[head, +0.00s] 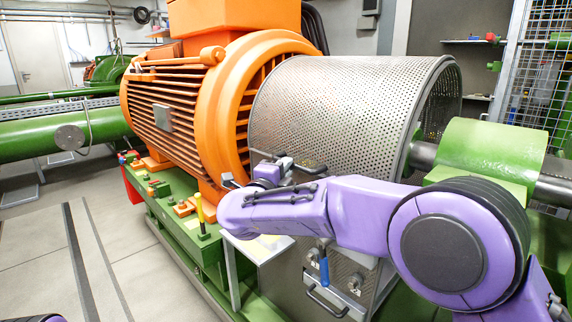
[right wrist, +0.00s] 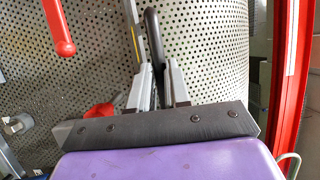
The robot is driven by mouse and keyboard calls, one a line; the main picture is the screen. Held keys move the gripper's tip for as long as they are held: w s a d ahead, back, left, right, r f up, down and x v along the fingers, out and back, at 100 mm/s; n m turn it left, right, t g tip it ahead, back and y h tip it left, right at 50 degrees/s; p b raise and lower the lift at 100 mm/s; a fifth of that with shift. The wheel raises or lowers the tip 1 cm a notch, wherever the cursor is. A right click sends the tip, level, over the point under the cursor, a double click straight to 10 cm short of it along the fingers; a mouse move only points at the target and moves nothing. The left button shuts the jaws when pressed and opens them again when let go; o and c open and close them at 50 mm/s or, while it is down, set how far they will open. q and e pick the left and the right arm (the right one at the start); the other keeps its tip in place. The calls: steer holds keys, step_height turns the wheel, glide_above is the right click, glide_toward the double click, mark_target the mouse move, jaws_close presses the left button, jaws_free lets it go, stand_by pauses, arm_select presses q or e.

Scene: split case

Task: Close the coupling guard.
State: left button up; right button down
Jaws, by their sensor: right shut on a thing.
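The coupling guard (head: 350,100) is a curved grey perforated metal cover between the orange motor and the green shaft block in the head view. Its perforated sheet also fills much of the right wrist view (right wrist: 215,50). My right gripper (head: 300,166) is at the guard's lower front, beside the sheet. In the right wrist view its two grey fingers (right wrist: 160,85) are shut on a black bar handle (right wrist: 153,35). My arm hides part of the guard's lower edge, so I cannot tell whether it meets the grey lower housing (head: 285,262). My left gripper is not in view.
The orange motor (head: 175,105) stands left of the guard on a green base. The green shaft block (head: 492,152) is at its right. A blue-handled clamp (head: 324,270) and a pull handle (head: 325,303) sit on the lower housing. Floor at the left is clear.

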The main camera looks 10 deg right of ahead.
steer(key=c, duration=1.4)
jaws_free()
steer(key=shift+w+f, duration=0.1)
steer(key=shift+f, duration=0.15)
steer(key=o, duration=0.3)
steer(key=shift+w+f, duration=0.1)
steer(key=shift+w, duration=0.05)
steer(key=v, duration=1)
steer(key=shift+s, duration=0.2)
steer(key=shift+f+p, duration=0.1)
steer(key=shift+p, duration=0.2)
